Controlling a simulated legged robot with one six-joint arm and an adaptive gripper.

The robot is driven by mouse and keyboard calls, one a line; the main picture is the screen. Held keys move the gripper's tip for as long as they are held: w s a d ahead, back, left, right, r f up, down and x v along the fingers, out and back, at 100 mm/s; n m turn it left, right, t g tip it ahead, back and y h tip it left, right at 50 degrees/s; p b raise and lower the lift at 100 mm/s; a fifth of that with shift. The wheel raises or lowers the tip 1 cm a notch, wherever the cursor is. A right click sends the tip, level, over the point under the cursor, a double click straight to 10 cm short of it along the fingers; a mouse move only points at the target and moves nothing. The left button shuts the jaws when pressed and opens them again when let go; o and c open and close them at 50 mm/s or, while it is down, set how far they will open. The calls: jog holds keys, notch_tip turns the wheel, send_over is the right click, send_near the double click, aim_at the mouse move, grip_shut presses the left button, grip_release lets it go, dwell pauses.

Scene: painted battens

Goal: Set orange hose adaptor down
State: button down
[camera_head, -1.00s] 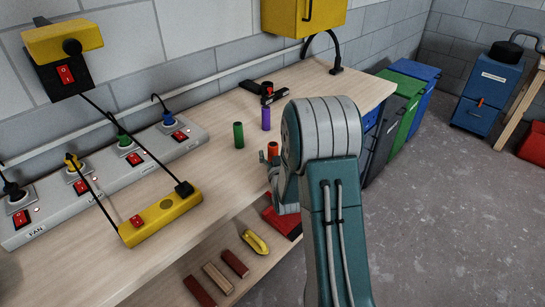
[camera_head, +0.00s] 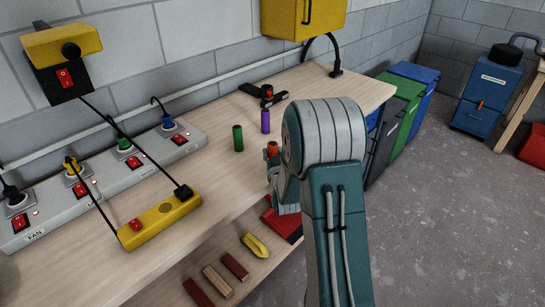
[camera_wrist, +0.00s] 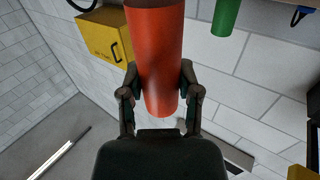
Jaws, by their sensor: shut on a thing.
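The orange hose adaptor (camera_wrist: 158,60) is an orange-red cylinder. In the wrist view it stands between the two fingers of my gripper (camera_wrist: 160,98), which is shut on it. In the head view only the top of the adaptor (camera_head: 272,146) shows, upright near the bench's front edge, beside one finger of my gripper (camera_head: 270,155). My arm hides the rest of the gripper. Whether the adaptor's base touches the bench top is hidden.
A green cylinder (camera_head: 238,138) and a purple cylinder (camera_head: 265,121) stand on the wooden bench (camera_head: 215,185) close behind the adaptor. A black clamp-like holder (camera_head: 275,98) lies further back. A yellow switch block (camera_head: 160,219) and a grey socket strip (camera_head: 105,180) occupy the left.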

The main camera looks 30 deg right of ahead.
jog(key=s+r, duration=1.1)
jog(key=s, duration=0.3)
jog(key=shift+d+r, duration=0.2)
jog(key=shift+r, duration=0.2)
jog(key=shift+s, duration=0.15)
